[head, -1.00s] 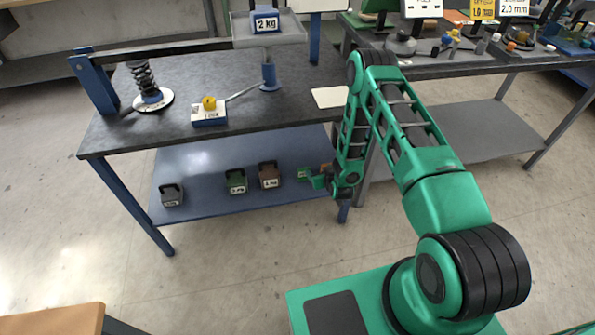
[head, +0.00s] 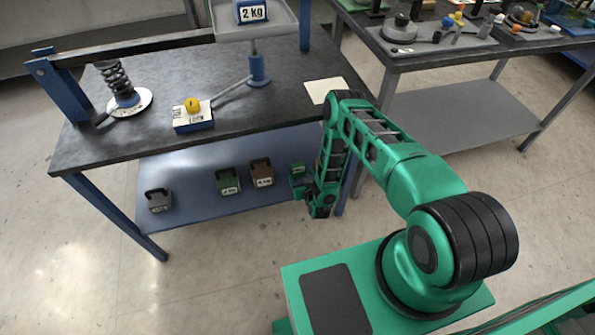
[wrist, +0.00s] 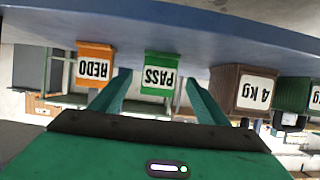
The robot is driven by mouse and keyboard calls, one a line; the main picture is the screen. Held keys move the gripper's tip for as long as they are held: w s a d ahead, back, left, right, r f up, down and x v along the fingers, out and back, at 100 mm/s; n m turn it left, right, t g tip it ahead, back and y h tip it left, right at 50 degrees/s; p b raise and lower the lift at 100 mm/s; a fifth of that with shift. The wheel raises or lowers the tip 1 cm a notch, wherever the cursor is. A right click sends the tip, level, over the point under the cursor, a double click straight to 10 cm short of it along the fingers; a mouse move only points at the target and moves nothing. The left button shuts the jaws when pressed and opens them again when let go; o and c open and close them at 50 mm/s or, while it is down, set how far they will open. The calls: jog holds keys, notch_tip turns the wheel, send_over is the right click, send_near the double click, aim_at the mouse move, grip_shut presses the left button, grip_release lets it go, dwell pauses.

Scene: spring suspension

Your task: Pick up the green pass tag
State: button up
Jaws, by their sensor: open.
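The green pass tag (wrist: 158,74) is in the middle of the wrist view, with its white PASS label upside down. In the head view a green block that looks like this tag (head: 297,169) is on the lower blue shelf, beside my arm. My gripper (wrist: 156,82) is open and empty. Its two green fingers point toward the tag, one on each side of it in the wrist view. The tag looks a little beyond the fingertips, and I see no contact. In the head view my gripper (head: 320,207) is low at the shelf's front, its fingers hard to make out.
An orange REDO tag (wrist: 94,68) and a brown 4 kg weight (wrist: 243,89) flank the pass tag. A green weight (head: 229,182) and a grey weight (head: 158,200) stand farther left on the shelf (head: 190,214). The dark tabletop (head: 225,110) overhangs it.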

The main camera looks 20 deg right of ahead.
aim_at(299, 170)
jog(key=shift+x, duration=2.75)
jog(key=shift+f, duration=0.1)
jog(key=c, duration=1.1)
